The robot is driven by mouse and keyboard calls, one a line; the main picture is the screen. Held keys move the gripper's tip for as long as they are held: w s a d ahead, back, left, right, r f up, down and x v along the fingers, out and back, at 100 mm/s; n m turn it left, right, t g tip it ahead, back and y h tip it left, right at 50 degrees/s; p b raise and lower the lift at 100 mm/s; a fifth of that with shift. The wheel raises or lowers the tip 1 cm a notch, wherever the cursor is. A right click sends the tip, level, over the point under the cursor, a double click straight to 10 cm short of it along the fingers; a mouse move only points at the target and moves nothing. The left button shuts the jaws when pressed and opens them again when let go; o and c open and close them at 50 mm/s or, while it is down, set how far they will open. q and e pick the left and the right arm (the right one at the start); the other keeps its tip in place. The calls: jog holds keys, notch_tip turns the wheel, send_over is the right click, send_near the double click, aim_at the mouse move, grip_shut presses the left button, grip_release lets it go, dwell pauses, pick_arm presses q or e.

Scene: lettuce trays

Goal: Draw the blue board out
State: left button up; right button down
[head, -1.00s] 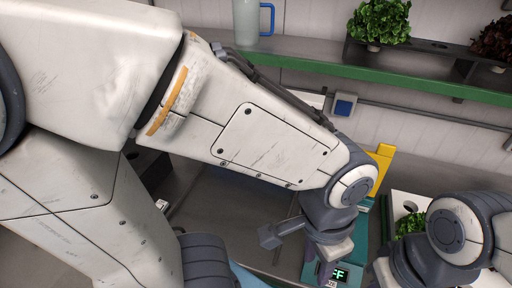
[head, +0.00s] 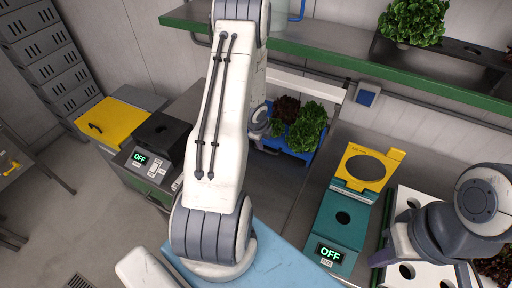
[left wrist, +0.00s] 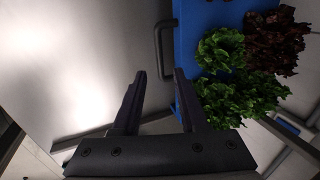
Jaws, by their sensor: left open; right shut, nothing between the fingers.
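The blue board (head: 294,154) lies at the back of the grey bench below the green-edged shelf, with green and dark red lettuces on it. In the left wrist view the blue board (left wrist: 185,45) has a dark handle (left wrist: 160,48) on its left edge. My left gripper (left wrist: 160,74) is open and empty, its fingertips just short of the handle, roughly either side of it. In the head view my left arm mostly hides that gripper and part of the board. My right gripper (head: 465,272) is at the lower right, shut and empty, partly hidden by its wrist.
A teal device (head: 335,222) with a yellow ring flap and OFF display stands right of the board. A white holed tray (head: 392,272) lies under my right arm. A dark device (head: 160,140) and a yellow lid (head: 105,120) are left. The shelf (head: 330,55) overhangs behind.

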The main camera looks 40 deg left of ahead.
aim_at(265, 150)
pick_arm(q)
jog(key=b+x, duration=0.4)
jog(key=x, duration=0.5)
jog(key=shift+f, duration=0.35)
jog(key=shift+w, duration=0.1)
grip_shut()
